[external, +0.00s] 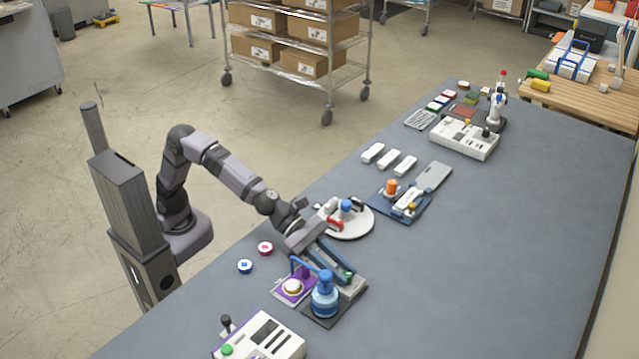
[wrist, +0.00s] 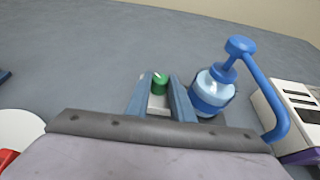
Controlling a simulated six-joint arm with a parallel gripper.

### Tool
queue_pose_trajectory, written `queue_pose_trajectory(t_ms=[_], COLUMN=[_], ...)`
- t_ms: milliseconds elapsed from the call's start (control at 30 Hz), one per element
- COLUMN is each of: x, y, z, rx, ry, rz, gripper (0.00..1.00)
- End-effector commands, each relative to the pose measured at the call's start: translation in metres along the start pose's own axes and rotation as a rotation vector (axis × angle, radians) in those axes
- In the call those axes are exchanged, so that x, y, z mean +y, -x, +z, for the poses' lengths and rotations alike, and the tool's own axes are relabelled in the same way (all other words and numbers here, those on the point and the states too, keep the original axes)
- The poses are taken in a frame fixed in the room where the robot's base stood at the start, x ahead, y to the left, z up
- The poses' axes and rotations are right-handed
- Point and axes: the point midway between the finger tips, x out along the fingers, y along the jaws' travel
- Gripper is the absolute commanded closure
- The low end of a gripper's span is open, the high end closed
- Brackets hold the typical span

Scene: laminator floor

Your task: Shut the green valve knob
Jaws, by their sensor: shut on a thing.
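The green valve knob (external: 350,276) sits on a pale grey block (external: 352,289) beside a blue pump bottle (external: 325,296). My gripper (external: 342,269) reaches down to the knob from the left. In the wrist view, the green knob (wrist: 160,79) lies between the two blue fingertips of my gripper (wrist: 161,88), which are shut on it. A small white mark shows on top of the knob. The pump bottle (wrist: 212,92) stands close on the right of the fingers. The knob's lower part is partly hidden, and its exact turn angle is hard to tell.
A purple-based unit with a domed button (external: 292,287) stands left of the bottle. A round white plate (external: 352,223) with small parts lies behind my gripper. A white control box (external: 262,338) is at the front. The grey table (external: 480,240) is clear to the right.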

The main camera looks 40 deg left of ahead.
Motion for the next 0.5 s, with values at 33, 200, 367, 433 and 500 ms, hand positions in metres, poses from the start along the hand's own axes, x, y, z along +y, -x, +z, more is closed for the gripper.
queue_pose_trajectory(t_ms=[33, 200, 367, 433, 500], x=[-0.0002, -0.0001, 0.0000, 0.0000, 0.0000], y=[-0.0002, -0.0003, -0.0002, -0.0002, -0.0001], z=[-0.0008, -0.0007, -0.0004, -0.0003, -0.0002], rx=[0.001, 0.001, 0.001, 0.000, 0.000], ry=[-0.001, -0.001, -0.001, -0.001, -0.001], rz=[-0.001, -0.001, -0.001, -0.001, -0.001], gripper=[1.00, 0.67, 0.61, 0.61, 0.61])
